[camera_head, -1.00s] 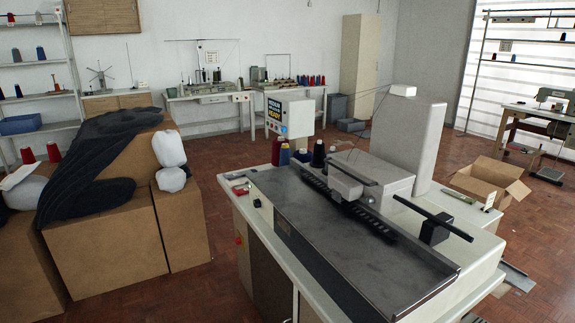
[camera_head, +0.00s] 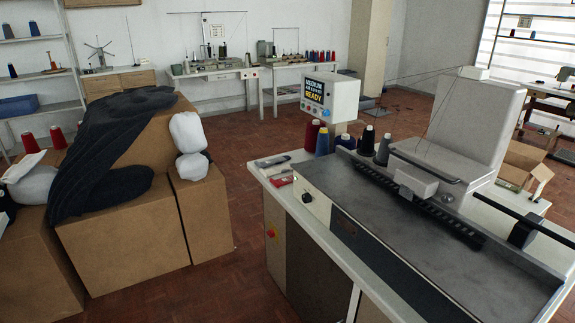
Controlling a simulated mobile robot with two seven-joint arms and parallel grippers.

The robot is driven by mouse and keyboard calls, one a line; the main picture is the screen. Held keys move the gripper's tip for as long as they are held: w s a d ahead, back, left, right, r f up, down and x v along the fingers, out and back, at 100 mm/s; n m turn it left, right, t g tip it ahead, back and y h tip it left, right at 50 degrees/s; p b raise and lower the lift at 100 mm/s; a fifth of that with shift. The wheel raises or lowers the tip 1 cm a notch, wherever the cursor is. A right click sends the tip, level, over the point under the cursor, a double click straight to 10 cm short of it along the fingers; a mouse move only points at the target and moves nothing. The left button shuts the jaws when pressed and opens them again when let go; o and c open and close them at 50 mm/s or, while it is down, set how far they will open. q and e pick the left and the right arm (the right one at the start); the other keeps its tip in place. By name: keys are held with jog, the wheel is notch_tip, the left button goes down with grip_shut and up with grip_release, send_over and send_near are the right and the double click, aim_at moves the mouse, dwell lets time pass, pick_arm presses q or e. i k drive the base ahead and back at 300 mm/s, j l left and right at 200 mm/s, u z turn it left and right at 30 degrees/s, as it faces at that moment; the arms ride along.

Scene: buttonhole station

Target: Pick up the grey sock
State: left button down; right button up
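A dark grey, ribbed knit piece (camera_head: 112,150) lies draped over brown cardboard boxes at the left. It hangs from the top of the higher box down onto the lower one. It is the only sock-like grey cloth I can make out, but I cannot tell for sure that it is the grey sock. Neither of my grippers is in view, and nothing is seen holding the cloth.
A machine table (camera_head: 400,235) with thread cones (camera_head: 322,141) and a display box (camera_head: 330,98) fills the right. Bare floor (camera_head: 235,170) shows between boxes and table.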

aim_at(274, 161)
jog(key=i+j, duration=0.2)
jog(key=j, duration=0.15)
jog(key=i+j+z, duration=0.1)
jog(key=z, duration=0.4)
jog(key=i+j+z, duration=0.1)
jog(key=z, duration=0.35)
jog(key=j+z, duration=0.15)
jog(key=z, duration=0.35)
jog(key=j+z, duration=0.3)
jog(key=j, duration=0.2)
jog(key=j+z, duration=0.3)
jog(key=j, duration=0.25)
jog(key=k+j+z, duration=0.1)
jog(key=j+z, duration=0.2)
jog(key=j, duration=1.45)
jog(key=k+j, duration=0.15)
jog(key=j, duration=0.6)
jog(key=j+z, duration=0.1)
jog(key=j, duration=0.6)
jog(key=i+j, duration=0.15)
jog(key=i, duration=0.15)
